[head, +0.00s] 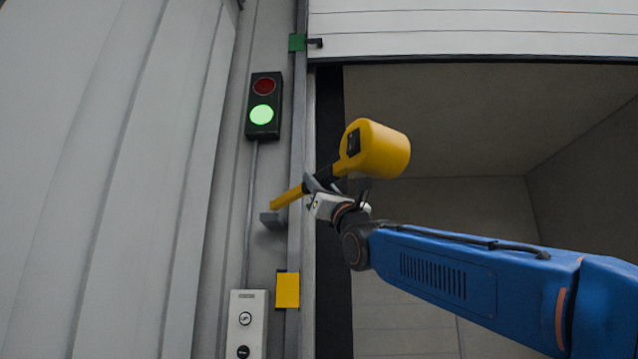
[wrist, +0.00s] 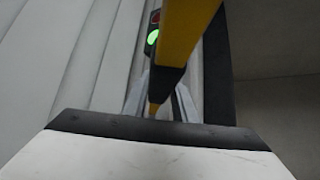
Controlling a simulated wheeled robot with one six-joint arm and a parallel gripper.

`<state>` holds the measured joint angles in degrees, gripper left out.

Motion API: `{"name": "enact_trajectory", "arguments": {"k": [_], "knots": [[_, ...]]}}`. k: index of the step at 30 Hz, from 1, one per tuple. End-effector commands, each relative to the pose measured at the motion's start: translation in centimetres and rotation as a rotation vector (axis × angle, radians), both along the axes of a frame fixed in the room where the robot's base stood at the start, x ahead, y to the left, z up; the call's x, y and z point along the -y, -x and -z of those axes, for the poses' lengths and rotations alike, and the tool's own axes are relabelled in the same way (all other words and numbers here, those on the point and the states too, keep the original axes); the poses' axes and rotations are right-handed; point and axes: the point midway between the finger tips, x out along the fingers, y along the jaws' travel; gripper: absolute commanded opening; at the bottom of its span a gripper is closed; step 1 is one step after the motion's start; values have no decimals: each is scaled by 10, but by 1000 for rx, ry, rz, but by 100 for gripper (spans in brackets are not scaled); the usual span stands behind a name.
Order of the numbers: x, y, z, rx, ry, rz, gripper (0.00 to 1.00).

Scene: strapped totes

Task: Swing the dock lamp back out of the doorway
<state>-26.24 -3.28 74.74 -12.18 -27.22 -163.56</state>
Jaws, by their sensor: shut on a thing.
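The dock lamp (head: 378,149) has a yellow head on a yellow arm (head: 287,197) with a dark grip section. The arm comes out of a grey wall bracket (head: 272,220) left of the doorway, and the head hangs in front of the opening's left part. My gripper (head: 322,186) is shut on the lamp's arm near its dark section, just below and left of the head. In the wrist view the yellow arm (wrist: 187,32) runs away from the camera towards the wall. The fingertips are partly hidden in both views.
The doorway (head: 440,200) is open under a raised white door (head: 470,30). A signal light (head: 263,106) shows green on the wall. A control box (head: 245,325) and a yellow plate (head: 287,290) sit below the bracket. A grey padded wall or curtain (head: 110,180) fills the left.

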Motion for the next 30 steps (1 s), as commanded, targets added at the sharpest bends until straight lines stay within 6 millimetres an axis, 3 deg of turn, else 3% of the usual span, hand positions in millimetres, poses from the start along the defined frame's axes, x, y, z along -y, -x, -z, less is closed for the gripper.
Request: {"name": "enact_trajectory", "arguments": {"k": [4,5,7,20,30], "knots": [[1,0,-1,1,-1,0,0],[1,0,-1,1,-1,0,30],[1,0,-1,1,-1,0,44],[4,5,4,1,-1,0,44],[25,37,42,0,0,1,44]]}}
